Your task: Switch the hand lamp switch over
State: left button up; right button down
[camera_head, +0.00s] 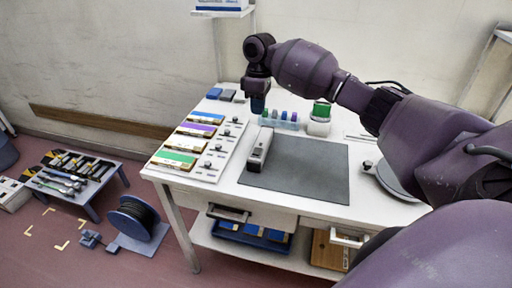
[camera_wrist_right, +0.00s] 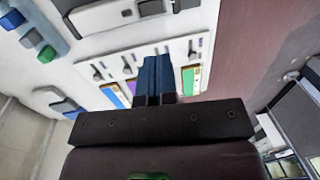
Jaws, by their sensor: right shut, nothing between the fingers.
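A long pale-grey device with a dark end, which looks like the hand lamp (camera_head: 261,146), lies on the dark grey mat (camera_head: 310,170) on the white table. It also shows at the top edge of the right wrist view (camera_wrist_right: 105,15), partly cut off. Its switch is too small in the head view to tell its position. My right gripper (camera_head: 258,106) points down above the table, behind the lamp and apart from it. In the right wrist view its blue fingers (camera_wrist_right: 157,65) are together and empty, in front of the white board. My left gripper is not in view.
A white board (camera_head: 208,150) with coloured strips and several small black levers lies left of the mat. A rack of coloured bottles (camera_head: 280,120) and a green-topped jar (camera_head: 320,117) stand behind it. A cable reel (camera_head: 135,218) and low tool table (camera_head: 75,182) are at left.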

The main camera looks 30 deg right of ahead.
send_near(257, 151)
jog(key=f, duration=0.2)
jog(key=s+a+f, duration=0.1)
jog(key=f, duration=0.1)
jog(key=f+b, duration=0.1)
jog(key=f, duration=0.2)
jog(key=shift+s+a, duration=0.3)
jog(key=shift+a, duration=0.05)
jog(key=shift+f, duration=0.15)
jog(key=shift+f, duration=0.15)
dwell(0.4)
jog(key=shift+w+d+r, duration=0.3)
jog(key=shift+w+d, duration=0.2)
